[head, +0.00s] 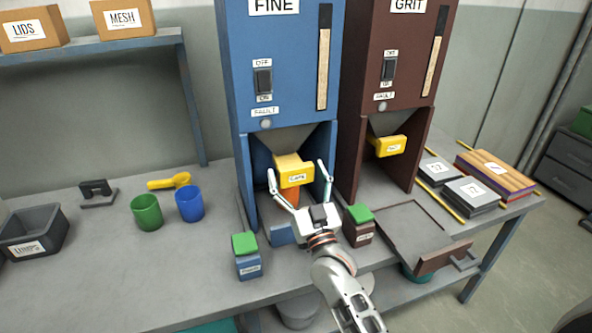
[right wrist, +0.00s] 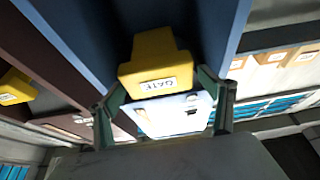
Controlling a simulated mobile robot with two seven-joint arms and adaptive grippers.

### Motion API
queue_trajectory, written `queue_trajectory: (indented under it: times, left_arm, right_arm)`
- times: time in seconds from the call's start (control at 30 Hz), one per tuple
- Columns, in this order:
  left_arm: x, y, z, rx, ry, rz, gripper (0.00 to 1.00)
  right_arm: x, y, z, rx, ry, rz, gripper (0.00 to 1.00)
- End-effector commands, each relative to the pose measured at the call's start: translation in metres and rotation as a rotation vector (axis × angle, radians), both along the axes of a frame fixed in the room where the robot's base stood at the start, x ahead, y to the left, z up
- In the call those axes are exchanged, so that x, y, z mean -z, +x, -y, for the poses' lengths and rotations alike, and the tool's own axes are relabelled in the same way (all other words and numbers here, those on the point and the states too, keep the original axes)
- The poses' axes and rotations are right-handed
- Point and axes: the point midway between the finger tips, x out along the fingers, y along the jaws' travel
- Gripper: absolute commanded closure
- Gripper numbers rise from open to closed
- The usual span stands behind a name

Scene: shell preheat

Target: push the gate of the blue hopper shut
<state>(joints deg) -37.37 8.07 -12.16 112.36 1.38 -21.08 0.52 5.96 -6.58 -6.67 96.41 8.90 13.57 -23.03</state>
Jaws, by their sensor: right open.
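The blue hopper (head: 292,62) labelled FINE stands at the back middle of the bench. Its yellow gate (head: 294,171), with a GATE label, sticks out at the front under the funnel. My right gripper (head: 299,178) is open in front of the blue hopper, one finger on each side of the gate in the picture. In the right wrist view the yellow gate (right wrist: 155,66) lies ahead, between and beyond the open fingertips (right wrist: 163,100). I cannot tell whether the fingers touch it. Something orange shows below the gate, partly hidden. My left gripper is out of view.
The brown GRIT hopper (head: 392,62) with its own yellow gate (head: 389,146) stands close on the right. Two small green-topped blocks (head: 246,256) (head: 360,226) stand near the front edge. Green and blue cups (head: 147,213) (head: 189,204) stand left.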

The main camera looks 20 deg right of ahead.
Motion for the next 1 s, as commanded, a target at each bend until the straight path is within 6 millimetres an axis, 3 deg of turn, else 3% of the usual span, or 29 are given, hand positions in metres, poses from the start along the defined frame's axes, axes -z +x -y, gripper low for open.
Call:
queue_trajectory:
  times: [0.4,0.6,0.77,1.0]
  left_arm:
    - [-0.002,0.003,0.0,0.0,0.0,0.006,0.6]
    - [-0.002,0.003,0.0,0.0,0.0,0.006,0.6]
    - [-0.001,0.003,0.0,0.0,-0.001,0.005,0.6]
    - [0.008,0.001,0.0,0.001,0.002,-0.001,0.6]
  right_arm:
    - [-0.003,0.008,0.0,0.0,0.0,-0.001,0.22]
    - [-0.003,0.008,0.0,0.0,0.0,-0.001,0.74]
    - [-0.003,0.013,0.0,0.0,0.0,0.0,0.76]
    - [-0.002,0.047,-0.001,0.001,-0.001,0.0,0.76]
